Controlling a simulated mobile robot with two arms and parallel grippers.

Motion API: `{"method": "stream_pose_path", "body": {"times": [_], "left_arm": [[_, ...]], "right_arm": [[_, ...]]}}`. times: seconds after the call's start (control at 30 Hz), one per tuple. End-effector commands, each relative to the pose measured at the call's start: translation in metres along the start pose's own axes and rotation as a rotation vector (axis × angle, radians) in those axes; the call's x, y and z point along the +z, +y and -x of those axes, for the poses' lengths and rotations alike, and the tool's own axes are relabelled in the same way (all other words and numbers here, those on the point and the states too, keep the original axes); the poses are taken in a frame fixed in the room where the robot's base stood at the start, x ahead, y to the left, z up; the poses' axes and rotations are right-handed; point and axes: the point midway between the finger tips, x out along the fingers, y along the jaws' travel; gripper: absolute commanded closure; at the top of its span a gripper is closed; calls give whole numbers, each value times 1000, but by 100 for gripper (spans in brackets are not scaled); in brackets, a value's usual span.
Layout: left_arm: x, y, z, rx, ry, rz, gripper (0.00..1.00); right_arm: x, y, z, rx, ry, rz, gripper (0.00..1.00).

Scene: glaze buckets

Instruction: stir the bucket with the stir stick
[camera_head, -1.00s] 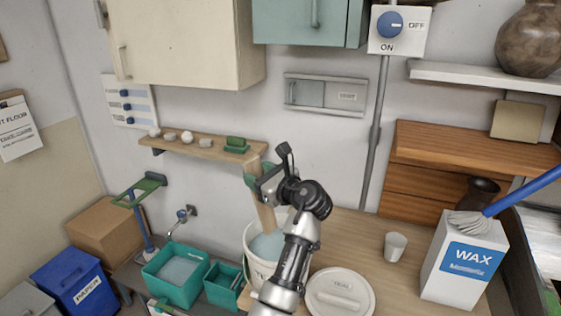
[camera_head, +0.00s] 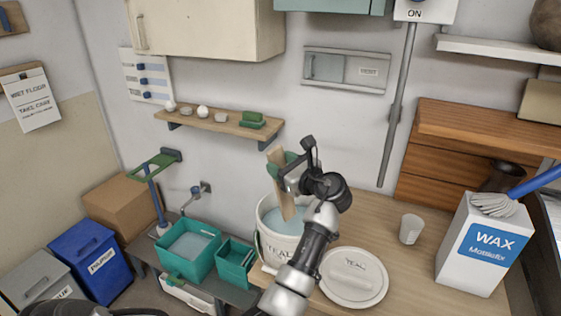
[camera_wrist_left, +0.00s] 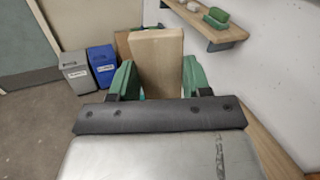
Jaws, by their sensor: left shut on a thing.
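The white bucket (camera_head: 279,247), labelled TEAL, stands on the wooden bench at the left of the lid and holds pale blue-grey liquid (camera_head: 273,218). The stir stick (camera_head: 287,205) is a flat wooden bar, slightly tilted, with its lower end in the bucket at the liquid. My left gripper (camera_head: 283,168) is shut on the stick's upper part above the bucket. In the left wrist view, the stick (camera_wrist_left: 157,60) sits between the green fingers (camera_wrist_left: 157,82). The stick's tip is hidden. My right gripper is not in view.
A round lid (camera_head: 353,282) marked TEAL lies right of the bucket. A small cup (camera_head: 411,229) and a WAX box (camera_head: 483,250) stand farther right. Teal tubs (camera_head: 187,252) stand to the left. A wall shelf (camera_head: 225,125) is behind.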

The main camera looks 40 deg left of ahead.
Motion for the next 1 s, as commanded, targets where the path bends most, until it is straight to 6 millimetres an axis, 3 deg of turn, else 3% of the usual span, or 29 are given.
{"method": "stream_pose_path", "body": {"times": [0.3, 1.0], "left_arm": [[-35, 0, 0, 0, -1, -2, 85], [-105, 0, -1, 0, -1, 0, 85]], "right_arm": [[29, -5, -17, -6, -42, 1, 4], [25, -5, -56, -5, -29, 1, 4]]}}
